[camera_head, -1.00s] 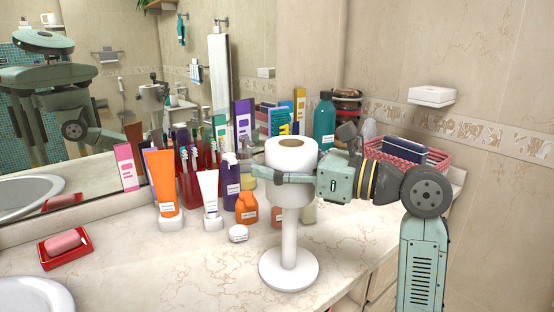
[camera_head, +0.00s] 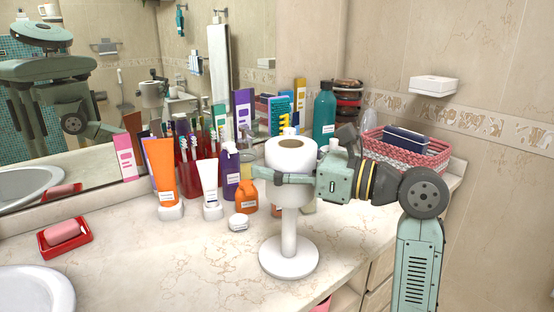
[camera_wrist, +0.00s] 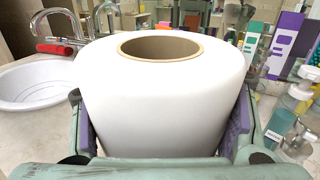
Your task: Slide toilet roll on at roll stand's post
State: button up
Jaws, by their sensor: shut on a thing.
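The white toilet roll (camera_head: 291,156) with a brown cardboard core is upright at the middle of the head view. My gripper (camera_head: 290,178) is shut on it from the right, a finger along its near side. In the wrist view the roll (camera_wrist: 165,95) fills the middle, between my two finger pads. The white roll stand (camera_head: 289,258) stands on the counter, its round base and lower post showing directly below the roll. The post's top is hidden; no post tip shows above the core. I cannot tell how far the post reaches inside the roll.
An orange tube (camera_head: 161,172), a white tube (camera_head: 209,183), a purple bottle (camera_head: 231,170) and a small white jar (camera_head: 238,222) stand left of the stand. A pink basket (camera_head: 435,160) is behind my arm.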

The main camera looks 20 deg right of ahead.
jog(key=shift+f+b, duration=2.05)
jog(key=shift+f, duration=4.85)
jog(key=shift+c, duration=0.2)
jog(key=o, duration=1.3)
jog(key=shift+c, duration=0.2)
jog(key=v, duration=1.2)
jog(key=shift+r, duration=0.1)
jog(key=shift+d, duration=0.1)
